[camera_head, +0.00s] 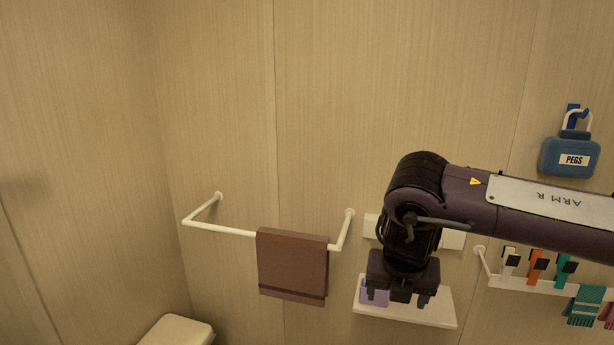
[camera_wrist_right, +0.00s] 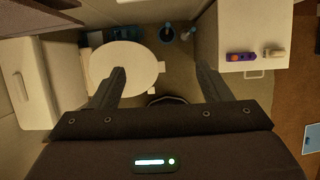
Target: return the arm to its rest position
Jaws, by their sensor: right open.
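My right arm (camera_head: 540,212) comes in from the right in the head view and bends downward at its dark wrist. My right gripper (camera_head: 402,298) points down in front of a small white wall shelf (camera_head: 437,309). In the right wrist view the right gripper (camera_wrist_right: 162,82) has its two fingers wide apart with nothing between them. Far below the fingers lie a round pale lid or seat (camera_wrist_right: 128,66) and the floor. My left gripper does not show in either view.
A white towel rail (camera_head: 218,230) with a brown towel (camera_head: 292,265) is left of my right wrist. A purple item (camera_head: 374,293) is on the shelf, partly behind the gripper. A peg rail (camera_head: 535,285) and a blue pegs bag (camera_head: 569,157) are at right. A white cabinet top (camera_wrist_right: 245,30) lies below.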

